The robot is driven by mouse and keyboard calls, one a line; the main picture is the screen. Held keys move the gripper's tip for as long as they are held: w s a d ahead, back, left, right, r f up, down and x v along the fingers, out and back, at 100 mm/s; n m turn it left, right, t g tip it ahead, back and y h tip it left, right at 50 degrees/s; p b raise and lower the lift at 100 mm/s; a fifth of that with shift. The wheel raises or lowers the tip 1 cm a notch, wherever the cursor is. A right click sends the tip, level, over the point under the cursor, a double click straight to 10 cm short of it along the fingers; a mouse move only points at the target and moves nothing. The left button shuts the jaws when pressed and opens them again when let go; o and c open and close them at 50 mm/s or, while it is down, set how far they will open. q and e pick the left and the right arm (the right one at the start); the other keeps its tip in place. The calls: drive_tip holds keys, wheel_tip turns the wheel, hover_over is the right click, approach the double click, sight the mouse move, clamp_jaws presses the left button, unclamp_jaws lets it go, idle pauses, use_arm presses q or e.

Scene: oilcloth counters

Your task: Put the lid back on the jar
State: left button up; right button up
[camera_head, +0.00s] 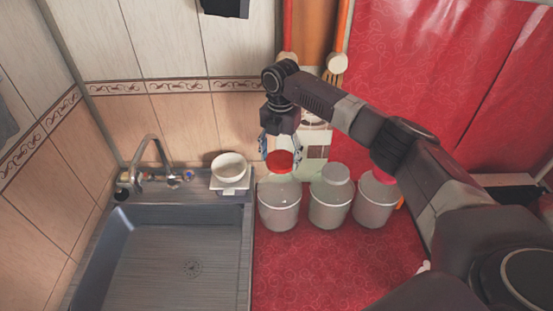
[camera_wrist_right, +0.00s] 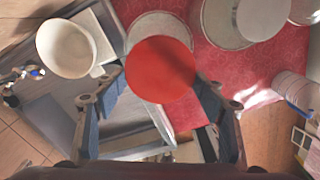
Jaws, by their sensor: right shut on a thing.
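My right gripper (camera_head: 279,148) is shut on a round red lid (camera_head: 279,161). It holds the lid just above and behind the left jar (camera_head: 279,208), a pale, translucent tub. In the right wrist view the red lid (camera_wrist_right: 160,69) sits between the two fingers (camera_wrist_right: 162,92) and hides part of the left jar (camera_wrist_right: 152,22). In that view the lid is off-centre from the jar's round top. Whether the lid touches the jar is hard to tell. My left gripper is in neither view.
A middle jar (camera_head: 330,206) with a grey lid (camera_head: 336,174) and a right jar (camera_head: 374,205) with a red lid (camera_head: 384,178) stand close beside it. A white bowl (camera_head: 229,166) and the sink (camera_head: 185,260) are to the left. The red counter (camera_head: 320,270) in front is clear.

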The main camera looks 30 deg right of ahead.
sight(279, 160)
drive_tip(key=shift+w+n, duration=0.25)
drive_tip(key=shift+n, duration=0.05)
drive_tip(key=shift+f+b, duration=0.3)
drive_tip(key=shift+f, duration=0.65)
wheel_tip(279, 160, down, 2)
drive_tip(key=shift+b, duration=1)
drive_tip(key=shift+f, duration=0.4)
drive_tip(key=shift+f+p, duration=0.2)
drive_tip(key=shift+p, duration=0.3)
drive_tip(key=shift+f, duration=0.55)
idle(0.5)
drive_tip(key=shift+f, duration=0.1)
idle(0.6)
